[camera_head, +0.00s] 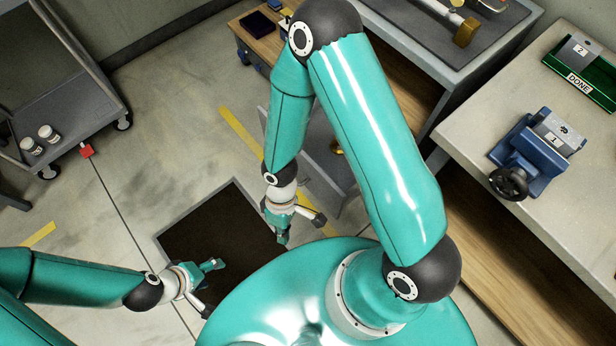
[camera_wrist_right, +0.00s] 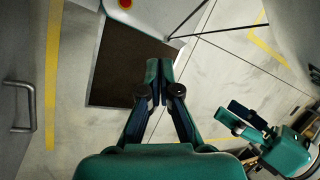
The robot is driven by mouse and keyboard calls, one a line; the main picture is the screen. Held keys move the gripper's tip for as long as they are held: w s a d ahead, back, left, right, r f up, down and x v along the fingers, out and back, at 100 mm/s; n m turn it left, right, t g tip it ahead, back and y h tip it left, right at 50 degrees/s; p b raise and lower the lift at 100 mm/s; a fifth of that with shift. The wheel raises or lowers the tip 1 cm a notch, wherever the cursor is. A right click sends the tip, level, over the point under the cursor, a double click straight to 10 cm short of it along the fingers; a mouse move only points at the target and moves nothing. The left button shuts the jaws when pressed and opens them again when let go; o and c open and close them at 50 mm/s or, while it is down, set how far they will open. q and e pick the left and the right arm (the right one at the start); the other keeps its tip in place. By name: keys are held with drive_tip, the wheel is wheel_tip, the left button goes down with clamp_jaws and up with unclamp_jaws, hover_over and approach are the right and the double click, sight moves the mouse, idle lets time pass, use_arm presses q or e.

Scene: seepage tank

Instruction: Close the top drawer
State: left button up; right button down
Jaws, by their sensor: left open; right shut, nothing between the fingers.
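The grey drawer (camera_head: 322,172) stands pulled out from under the workbench, partly hidden behind my right arm. A small gold-coloured thing shows inside it. In the right wrist view, a grey panel with a bar handle (camera_wrist_right: 20,107) is at the left edge, apart from the fingers; it looks like the drawer front. My right gripper (camera_head: 283,234) hangs just left of and in front of the drawer. Its fingers (camera_wrist_right: 158,72) are together and empty. My left gripper (camera_head: 212,287) is open and empty at the lower left, away from the drawer.
A dark pit or mat (camera_head: 215,235) lies in the floor beneath my grippers. A workbench (camera_head: 480,125) on the right holds a blue vise (camera_head: 535,155) and a green DONE tray (camera_head: 585,75). A grey cart (camera_head: 75,110) stands at the left.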

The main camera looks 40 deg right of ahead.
drive_tip(key=w+d+r+n+t+h+b, duration=0.2)
drive_tip(key=w+d+n+t+h+b, duration=0.25)
drive_tip(key=w+n+h+b, duration=0.55)
drive_tip(key=n+h, duration=0.2)
approach(316, 172)
drive_tip(key=x, duration=0.5)
drive_tip(key=shift+w+a+f, duration=0.1)
drive_tip(key=shift+a+f, duration=0.2)
drive_tip(key=shift+f, duration=0.25)
use_arm(q)
wheel_tip(316, 172, down, 12)
drive_tip(key=shift+r, duration=0.25)
use_arm(e)
drive_tip(key=shift+d+n, duration=0.3)
drive_tip(key=shift+d, duration=0.45)
drive_tip(key=shift+w, duration=0.1)
